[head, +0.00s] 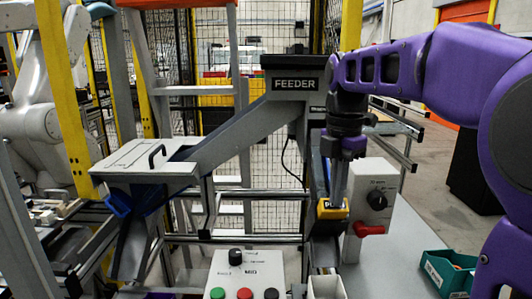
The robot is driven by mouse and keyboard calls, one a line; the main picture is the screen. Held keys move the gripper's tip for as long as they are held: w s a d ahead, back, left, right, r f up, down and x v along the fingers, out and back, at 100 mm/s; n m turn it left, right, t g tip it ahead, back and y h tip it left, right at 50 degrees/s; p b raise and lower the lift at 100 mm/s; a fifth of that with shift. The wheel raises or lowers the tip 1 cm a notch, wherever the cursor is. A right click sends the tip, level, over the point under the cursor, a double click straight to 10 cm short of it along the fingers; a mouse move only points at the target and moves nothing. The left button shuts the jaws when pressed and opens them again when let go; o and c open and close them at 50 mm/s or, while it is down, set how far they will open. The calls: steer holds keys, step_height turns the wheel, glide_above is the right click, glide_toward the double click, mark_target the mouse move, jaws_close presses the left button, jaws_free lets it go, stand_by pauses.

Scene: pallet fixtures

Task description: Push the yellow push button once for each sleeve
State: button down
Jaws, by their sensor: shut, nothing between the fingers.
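My gripper (338,196) points straight down in the head view, its fingers shut and empty. Its tips are at or just above a yellow block with dark lettering (333,213), which looks like the yellow push button. The fingers hide part of the block, and I cannot tell whether they touch it or whether it is pressed in. It sits at the lower end of a dark upright part below the feeder (294,84). I cannot make out any sleeves for certain.
A grey box with a black knob and red handle (370,230) stands close to the right of my gripper. A control panel with green, red and black buttons (248,270) is at the front. A green bin (436,276) with small items is at the right.

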steer(key=shift+f, duration=0.55)
steer(key=shift+w+f, duration=0.35)
steer(key=shift+f, duration=0.2)
steer(key=shift+w+f, duration=0.35)
steer(key=shift+f, duration=0.2)
steer(key=shift+r, duration=0.1)
steer(key=shift+s+r+p, duration=0.4)
steer(key=shift+s+r, duration=0.05)
steer(key=shift+r, duration=0.35)
steer(key=shift+s+r+p, duration=0.75)
steer(key=shift+s+r, duration=0.1)
steer(key=shift+r, duration=0.3)
steer(key=shift+s+r+p, duration=0.7)
steer(key=shift+s+r, duration=0.1)
steer(key=shift+r, duration=0.35)
steer(key=shift+r, duration=0.1)
steer(key=shift+r, duration=1.9)
